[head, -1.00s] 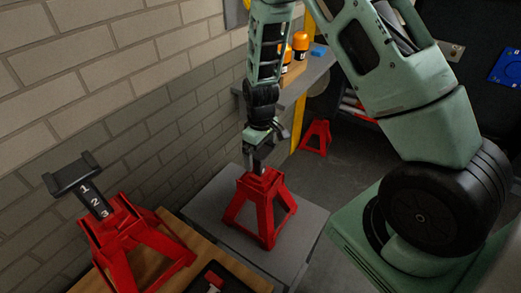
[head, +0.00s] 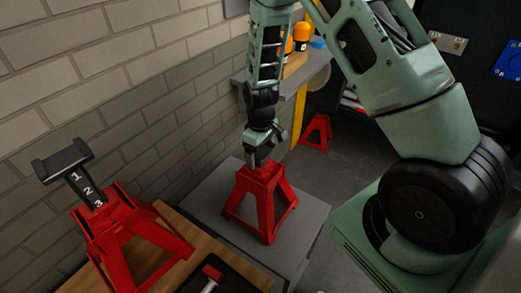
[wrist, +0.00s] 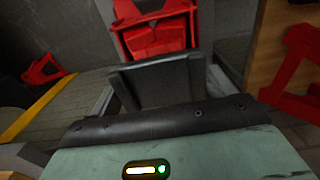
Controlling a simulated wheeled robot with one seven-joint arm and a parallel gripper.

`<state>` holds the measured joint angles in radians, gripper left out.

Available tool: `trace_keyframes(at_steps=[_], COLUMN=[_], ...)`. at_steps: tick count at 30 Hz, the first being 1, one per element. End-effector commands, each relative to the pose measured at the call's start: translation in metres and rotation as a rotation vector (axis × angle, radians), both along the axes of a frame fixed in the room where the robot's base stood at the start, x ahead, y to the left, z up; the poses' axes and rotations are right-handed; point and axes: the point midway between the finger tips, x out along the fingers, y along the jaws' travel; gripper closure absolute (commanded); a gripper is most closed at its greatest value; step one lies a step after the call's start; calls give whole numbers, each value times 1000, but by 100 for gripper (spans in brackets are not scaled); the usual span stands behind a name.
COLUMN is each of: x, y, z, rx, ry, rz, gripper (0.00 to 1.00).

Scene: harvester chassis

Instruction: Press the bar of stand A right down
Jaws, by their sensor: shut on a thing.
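A red stand (head: 262,200) is upright on a grey surface in the middle of the head view. My gripper (head: 259,160) points down at its top and is shut on what appears to be its dark bar. The fingers and my wrist hide most of the bar, which sits low over the red frame. In the wrist view the red frame (wrist: 155,30) shows just beyond a dark grey block (wrist: 160,82). A second red stand (head: 130,240) at the left has its dark bar (head: 75,172) raised, showing 1, 2, 3. I cannot see a letter on either.
A brick wall (head: 110,70) runs along the left. A wooden top (head: 160,275) with a black tray (head: 225,280) lies in front. A shelf (head: 290,85) with orange-capped containers is behind. Another red stand (head: 316,132) is on the floor.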

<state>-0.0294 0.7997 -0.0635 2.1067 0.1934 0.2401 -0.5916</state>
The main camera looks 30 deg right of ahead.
Motion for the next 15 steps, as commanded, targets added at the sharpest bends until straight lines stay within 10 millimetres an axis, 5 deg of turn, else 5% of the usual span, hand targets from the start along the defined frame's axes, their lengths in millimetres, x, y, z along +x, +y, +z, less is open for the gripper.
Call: trace_keyframes(at_steps=[10, 11, 13, 15], x=[-1, -1, -1, -1], y=[0, 0, 0, 0], z=[-10, -10, -10, -10], rx=[0, 0, -1, 0], ry=[3, 3, 4, 3], rz=[0, 0, 0, 0], gripper=[59, 16, 0, 0])
